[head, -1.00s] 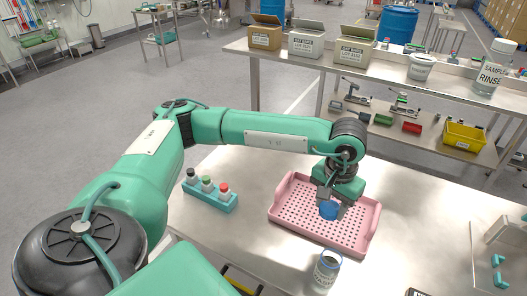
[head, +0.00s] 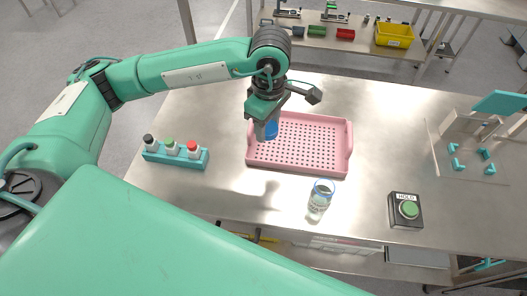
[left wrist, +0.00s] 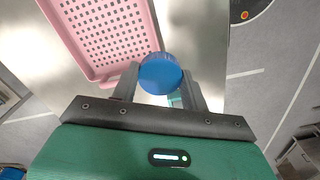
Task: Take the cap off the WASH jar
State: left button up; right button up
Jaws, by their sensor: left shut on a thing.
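My left gripper (head: 266,136) is shut on a round blue cap (head: 272,129). In the left wrist view the blue cap (left wrist: 160,74) sits between the two fingers (left wrist: 160,92). The gripper holds it in the air, by the left end of the pink tray in the head view. A clear jar (head: 320,200) with a pale label stands upright on the table in front of the tray. Its top looks uncapped, with a blue ring at the rim. The label is too small to read surely. My right gripper is not in view.
The pink perforated tray (head: 346,158) is empty. A teal rack (head: 176,160) with several capped vials stands at the left. A HOLD box with a green button (head: 408,209) and a clear-walled fixture (head: 441,150) are at the right. Bare table lies between jar and button.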

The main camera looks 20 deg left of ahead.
aim_at(269, 181)
pick_arm(q)
jog(key=n, duration=0.3)
jog(key=s+d+r+n, duration=0.1)
jog(key=n, duration=0.4)
jog(key=s+n+p, duration=0.1)
jog(key=n, duration=0.1)
jog(key=shift+d+r, duration=0.2)
jog(key=shift+r, duration=0.1)
jog(key=f+n+p, duration=0.2)
jog(key=f, duration=0.4)
jog(key=f+n+p, duration=0.2)
jog(key=f+n, duration=0.1)
jog(key=f, duration=0.3)
jog(key=s+f+n+p, duration=0.1)
jog(key=f+n, duration=0.1)
jog(key=f, duration=0.4)
jog(key=shift+d+f+n+p, duration=0.25)
jog(key=shift+f+n+p, duration=0.05)
jog(key=shift+p, duration=0.1)
jog(key=shift+f, duration=0.2)
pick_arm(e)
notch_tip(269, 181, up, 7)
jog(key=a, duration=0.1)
pick_arm(q)
jog(key=shift+f, duration=0.1)
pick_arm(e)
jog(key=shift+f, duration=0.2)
